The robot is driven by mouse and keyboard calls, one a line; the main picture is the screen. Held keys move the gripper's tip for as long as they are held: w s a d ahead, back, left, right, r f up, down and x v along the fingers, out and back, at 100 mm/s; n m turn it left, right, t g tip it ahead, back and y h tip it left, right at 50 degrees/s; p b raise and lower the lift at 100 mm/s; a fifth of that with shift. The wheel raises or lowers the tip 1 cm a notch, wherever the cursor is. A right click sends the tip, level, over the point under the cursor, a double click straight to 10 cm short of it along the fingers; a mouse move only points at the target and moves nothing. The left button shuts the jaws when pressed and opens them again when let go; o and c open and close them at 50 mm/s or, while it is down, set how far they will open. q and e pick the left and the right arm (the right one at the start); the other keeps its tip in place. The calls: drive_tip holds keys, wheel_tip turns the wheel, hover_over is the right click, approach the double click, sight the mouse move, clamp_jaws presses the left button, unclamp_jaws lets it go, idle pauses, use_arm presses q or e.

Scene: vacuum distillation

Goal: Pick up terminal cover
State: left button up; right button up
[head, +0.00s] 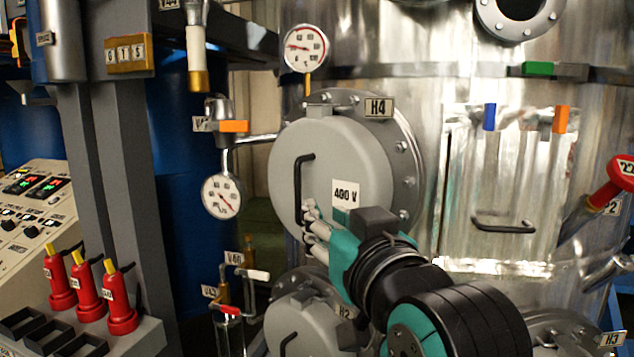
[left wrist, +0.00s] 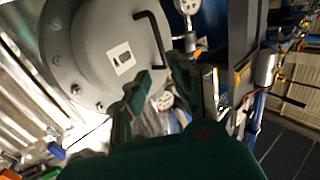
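The terminal cover (head: 325,165) is a large round grey lid marked 400 V, on the flange labelled H4 on the steel vessel. Its black bar handle (head: 298,185) stands upright on the left part of its face. My left gripper (head: 313,225) is in front of the cover's lower part, near the handle's lower end. In the left wrist view the cover (left wrist: 95,45) fills the upper left, and one end of the handle (left wrist: 153,42) shows just beyond the gap between the open fingers (left wrist: 158,72). I cannot tell whether they touch it. My right gripper is not in view.
A similar grey cover (head: 300,322), labelled H2, sits below. A pressure gauge (head: 221,196) and valve piping stand to the left. Red-bodied items (head: 120,305) stand by a control panel (head: 28,215) at far left. A handled steel panel (head: 503,200) is at right.

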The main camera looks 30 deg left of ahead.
use_arm(q)
drive_tip(key=p, duration=0.3)
approach(299, 188)
drive_tip(key=x, duration=0.5)
drive_tip(key=shift+w+a+f, duration=0.1)
drive_tip(key=shift+a, duration=0.05)
drive_tip(key=shift+w+a+p, duration=0.35)
drive_tip(key=shift+a+p, duration=0.05)
drive_tip(key=shift+p, duration=0.25)
drive_tip(key=p+x, duration=0.2)
drive_tip(key=x, duration=0.1)
drive_tip(key=shift+w+a+r, duration=0.15)
drive_tip(key=shift+a+r, duration=0.05)
drive_tip(key=shift+w+a+f, duration=0.15)
drive_tip(key=shift+w+a, duration=0.1)
drive_tip(key=shift+a, duration=0.15)
drive_tip(key=shift+d, duration=0.15)
clamp_jaws()
